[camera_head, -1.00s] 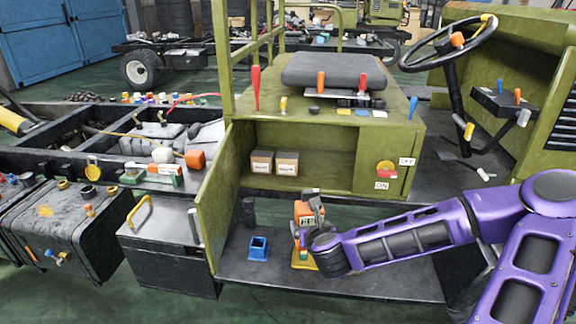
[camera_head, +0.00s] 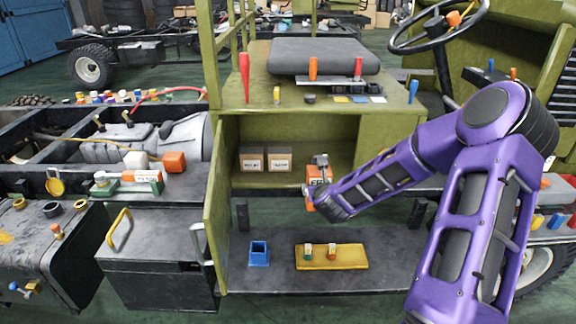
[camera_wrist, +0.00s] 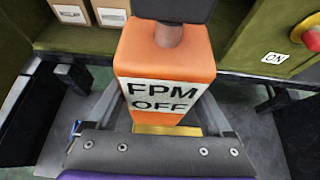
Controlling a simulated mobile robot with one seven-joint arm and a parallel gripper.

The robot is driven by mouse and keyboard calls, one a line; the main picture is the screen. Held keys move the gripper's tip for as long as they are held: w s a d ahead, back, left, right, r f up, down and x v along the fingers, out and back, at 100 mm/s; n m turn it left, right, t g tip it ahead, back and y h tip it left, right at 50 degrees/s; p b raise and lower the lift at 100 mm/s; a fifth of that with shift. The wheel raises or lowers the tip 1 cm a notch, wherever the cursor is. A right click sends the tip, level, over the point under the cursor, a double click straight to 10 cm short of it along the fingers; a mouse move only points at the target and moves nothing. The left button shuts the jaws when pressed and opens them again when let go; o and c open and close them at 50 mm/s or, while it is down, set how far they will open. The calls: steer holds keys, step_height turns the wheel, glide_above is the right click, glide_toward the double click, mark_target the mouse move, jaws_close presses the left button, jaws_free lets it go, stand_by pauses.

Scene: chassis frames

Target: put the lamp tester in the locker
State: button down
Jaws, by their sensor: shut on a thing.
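The lamp tester appears to be the orange device (camera_head: 318,174) with a grey top and a white label, which reads "FPM OFF" in the wrist view (camera_wrist: 163,60). My gripper (camera_wrist: 160,108) is shut on it, one finger at each side; in the head view my gripper (camera_head: 320,194) is partly hidden by my wrist. The device is held roughly upright in the air, in front of the lower edge of the locker opening. The locker (camera_head: 330,135) is the olive compartment under the seat. Its door (camera_head: 216,200) stands open at the left.
Two cardboard boxes (camera_head: 265,160) stand at the left inside the locker; its middle floor looks clear. Below, the dark step carries a yellow tray (camera_head: 345,258) with two small items and a blue holder (camera_head: 259,253). A red button (camera_wrist: 313,38) is at the locker's right.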

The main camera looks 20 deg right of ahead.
steer(key=shift+w+d+r, duration=0.25)
steer(key=shift+w+d, duration=0.2)
steer(key=shift+d, duration=0.15)
steer(key=shift+w+d+r, duration=0.2)
steer(key=shift+w+d, duration=0.2)
steer(key=shift+d, duration=0.2)
steer(key=w+d, duration=0.1)
steer(key=w, duration=0.3)
steer(key=w+d, duration=0.1)
steer(key=w, duration=0.3)
steer(key=w+d, duration=0.1)
steer(key=w, duration=0.3)
steer(key=shift+w+d+p, duration=0.35)
steer(key=shift+w+p, duration=0.05)
steer(key=w, duration=0.2)
steer(key=w+d+f, duration=0.1)
steer(key=shift+w, duration=0.2)
steer(key=shift+f, duration=0.25)
steer(key=shift+f, duration=0.25)
jaws_free()
